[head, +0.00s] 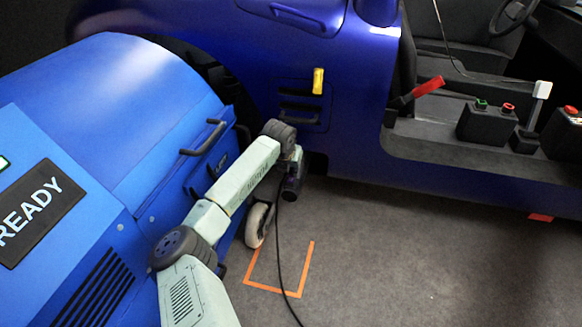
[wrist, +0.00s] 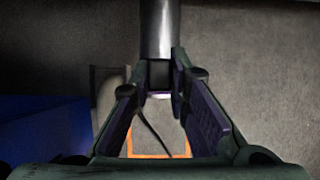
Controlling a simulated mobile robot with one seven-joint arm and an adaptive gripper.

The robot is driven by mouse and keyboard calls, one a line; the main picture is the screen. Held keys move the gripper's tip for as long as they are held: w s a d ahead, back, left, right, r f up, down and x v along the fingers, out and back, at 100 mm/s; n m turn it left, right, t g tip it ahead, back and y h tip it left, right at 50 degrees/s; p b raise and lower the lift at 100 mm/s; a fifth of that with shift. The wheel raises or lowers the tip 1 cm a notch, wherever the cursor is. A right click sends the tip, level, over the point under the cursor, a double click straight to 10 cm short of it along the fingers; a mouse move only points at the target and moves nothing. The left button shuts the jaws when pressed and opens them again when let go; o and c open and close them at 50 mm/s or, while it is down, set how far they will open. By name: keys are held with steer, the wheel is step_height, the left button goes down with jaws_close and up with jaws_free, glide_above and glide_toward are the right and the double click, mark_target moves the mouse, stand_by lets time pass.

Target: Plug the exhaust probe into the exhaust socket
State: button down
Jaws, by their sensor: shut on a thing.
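My gripper (head: 294,180) hangs low beside the blue car, between it and the blue dynamometer cabinet. In the wrist view my gripper (wrist: 160,78) has its two fingers closed around the dark end of a grey cylindrical piece, which I take to be the exhaust probe (wrist: 158,30). The cylinder runs from the fingertips to the top edge of the picture. A thin black cable (head: 279,235) hangs from the gripper area to the floor. My arm and gripper hide most of the probe in the head view. I cannot make out the exhaust socket in either view.
The dynamometer cabinet (head: 110,95) stands at left, with a handle (head: 203,137) and a caster wheel (head: 257,222) near my gripper. The car (head: 345,85) is close behind. An orange floor outline (head: 247,272) lies in front.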

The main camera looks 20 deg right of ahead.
steer(key=shift+f, duration=0.15)
steer(key=c, duration=1.5)
jaws_free()
steer(key=shift+o, duration=0.2)
step_height(320, 180, up, 10)
